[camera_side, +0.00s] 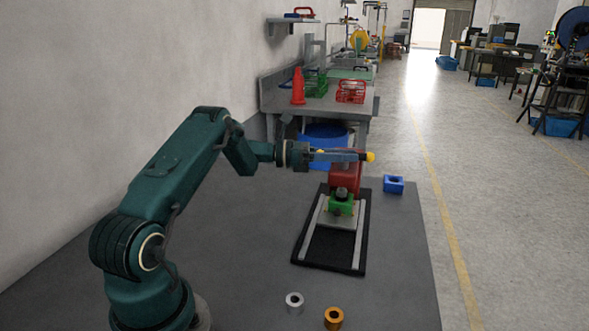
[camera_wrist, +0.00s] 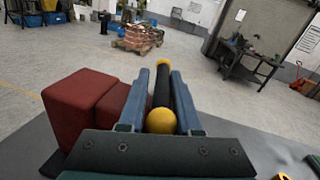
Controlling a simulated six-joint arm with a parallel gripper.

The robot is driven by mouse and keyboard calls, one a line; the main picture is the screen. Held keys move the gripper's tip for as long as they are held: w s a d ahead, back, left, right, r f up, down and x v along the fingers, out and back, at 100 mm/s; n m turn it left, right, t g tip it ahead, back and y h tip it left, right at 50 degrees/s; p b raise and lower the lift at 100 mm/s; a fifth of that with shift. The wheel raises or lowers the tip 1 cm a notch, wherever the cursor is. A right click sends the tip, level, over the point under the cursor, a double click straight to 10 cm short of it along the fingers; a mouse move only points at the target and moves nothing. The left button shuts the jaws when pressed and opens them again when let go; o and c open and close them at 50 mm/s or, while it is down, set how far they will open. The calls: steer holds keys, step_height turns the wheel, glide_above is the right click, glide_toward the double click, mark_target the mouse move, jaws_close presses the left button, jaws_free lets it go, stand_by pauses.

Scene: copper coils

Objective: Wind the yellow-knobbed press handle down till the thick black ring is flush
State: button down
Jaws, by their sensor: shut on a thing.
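The red press (camera_side: 344,178) stands at the back of its black base, and its red body also shows at left in the wrist view (camera_wrist: 82,108). A yellow knob (camera_side: 371,157) sticks out past the fingertips. My gripper (camera_side: 352,156) is shut on the black handle bar (camera_wrist: 163,88), which lies lengthwise between its blue fingers. A yellow knob (camera_wrist: 161,121) sits near the palm. Below the press head, a dark ring-like part (camera_side: 341,193) sits on the green block (camera_side: 341,206). How deep it sits is too small to tell.
A blue block with a hole (camera_side: 393,185) lies right of the press. A silver ring (camera_side: 294,302) and a copper ring (camera_side: 334,318) lie at the front. The black base (camera_side: 313,257) carries two pale rails. The grey table is clear on the left.

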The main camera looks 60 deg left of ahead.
steer(key=shift+s+d+m+g+h, duration=0.1)
steer(key=shift+d+m+g+h, duration=0.25)
steer(key=shift+m+g+h, duration=0.65)
steer(key=c, duration=0.8)
jaws_free()
steer(key=shift+o, duration=0.2)
steer(key=shift+a, duration=0.1)
steer(key=shift+s+a, duration=0.2)
steer(key=shift+a, duration=0.05)
steer(key=shift+v, duration=2.25)
steer(key=shift+c, duration=0.4)
